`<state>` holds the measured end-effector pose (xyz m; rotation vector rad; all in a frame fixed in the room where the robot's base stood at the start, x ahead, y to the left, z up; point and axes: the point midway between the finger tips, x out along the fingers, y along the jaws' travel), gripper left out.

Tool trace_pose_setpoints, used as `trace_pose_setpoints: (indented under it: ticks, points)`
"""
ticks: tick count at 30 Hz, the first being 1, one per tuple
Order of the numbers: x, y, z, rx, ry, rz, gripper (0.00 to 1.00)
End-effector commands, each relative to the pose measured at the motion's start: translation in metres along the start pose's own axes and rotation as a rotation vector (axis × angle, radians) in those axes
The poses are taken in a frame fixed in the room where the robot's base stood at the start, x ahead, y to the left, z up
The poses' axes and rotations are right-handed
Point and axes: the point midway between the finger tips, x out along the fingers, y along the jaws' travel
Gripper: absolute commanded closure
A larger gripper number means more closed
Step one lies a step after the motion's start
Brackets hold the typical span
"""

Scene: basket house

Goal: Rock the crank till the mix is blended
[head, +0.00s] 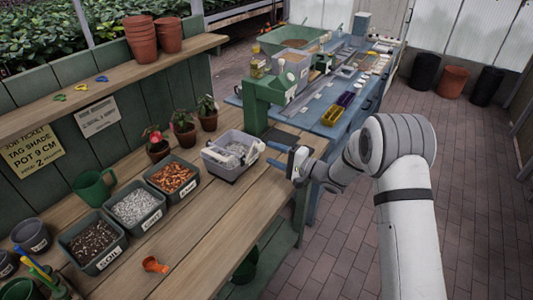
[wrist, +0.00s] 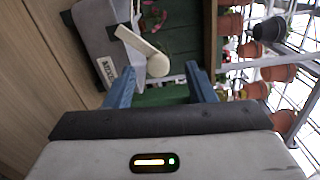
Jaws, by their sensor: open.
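The mixer (head: 226,168) is a pale grey box with a clear upper part, standing on the wooden bench. Its contents look greyish, but how blended they are cannot be told. In the wrist view the mixer's grey body (wrist: 97,42) carries a label, and the cream crank (wrist: 135,41) ends in a round knob. The knob lies ahead of my fingertips, across the gap between them. My gripper (head: 270,155), with blue fingers, is open and empty just right of the mixer. It also shows in the wrist view (wrist: 158,80). No contact with the crank is visible.
Bins of soil (head: 92,243), pale grit (head: 137,207) and orange chips (head: 171,177) stand left of the mixer. Potted plants (head: 184,130) stand behind. An orange scoop (head: 154,265) lies in front. A green machine (head: 262,108) stands beyond. The front bench middle is clear.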

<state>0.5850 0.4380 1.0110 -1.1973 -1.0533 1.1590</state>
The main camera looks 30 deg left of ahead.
Motion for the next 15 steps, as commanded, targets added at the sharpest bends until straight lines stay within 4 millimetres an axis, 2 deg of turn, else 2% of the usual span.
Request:
trace_pose_setpoints:
  ticks: [1, 6, 15]
  points:
    - [-0.01, 0.003, -0.001, 0.001, 0.004, 0.0, 0.5]
    - [-0.032, 0.003, 0.0, 0.001, 0.002, 0.002, 0.5]
    - [-0.041, 0.002, 0.001, 0.001, 0.0, 0.003, 0.5]
